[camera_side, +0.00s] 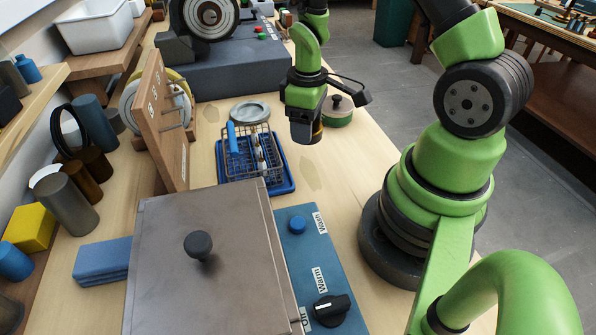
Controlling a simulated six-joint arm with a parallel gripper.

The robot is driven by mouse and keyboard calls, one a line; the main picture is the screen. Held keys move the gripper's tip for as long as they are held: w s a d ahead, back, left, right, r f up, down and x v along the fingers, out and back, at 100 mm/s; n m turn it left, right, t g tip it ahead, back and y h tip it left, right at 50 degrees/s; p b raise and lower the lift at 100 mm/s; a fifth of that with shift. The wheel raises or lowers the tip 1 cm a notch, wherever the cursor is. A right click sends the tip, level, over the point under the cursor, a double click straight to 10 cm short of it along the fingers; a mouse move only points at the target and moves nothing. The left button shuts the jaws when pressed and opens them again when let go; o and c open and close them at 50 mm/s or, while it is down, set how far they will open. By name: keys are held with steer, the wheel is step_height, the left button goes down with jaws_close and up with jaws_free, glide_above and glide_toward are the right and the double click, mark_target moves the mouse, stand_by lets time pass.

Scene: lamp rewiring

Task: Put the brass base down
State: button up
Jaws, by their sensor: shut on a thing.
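My gripper (306,128) hangs in the upper middle, pointing down over the bench. It is to the right of the wire basket and left of the green round tin. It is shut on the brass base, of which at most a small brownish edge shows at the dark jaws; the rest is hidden. I cannot tell how far its underside is from the bench top.
A wire basket (236,170) with small parts stands in a blue tray (289,185). Behind are a grey round dish (250,112) and the green tin (338,114). A lidded metal box (165,262) and blue control panel (300,250) stand in front. Bare wood (345,165) lies right.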

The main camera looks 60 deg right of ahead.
mark_target(306, 159)
steer(key=shift+f, duration=3.05)
steer(key=shift+f, duration=0.15)
steer(key=o, duration=1)
steer(key=shift+c, duration=0.2)
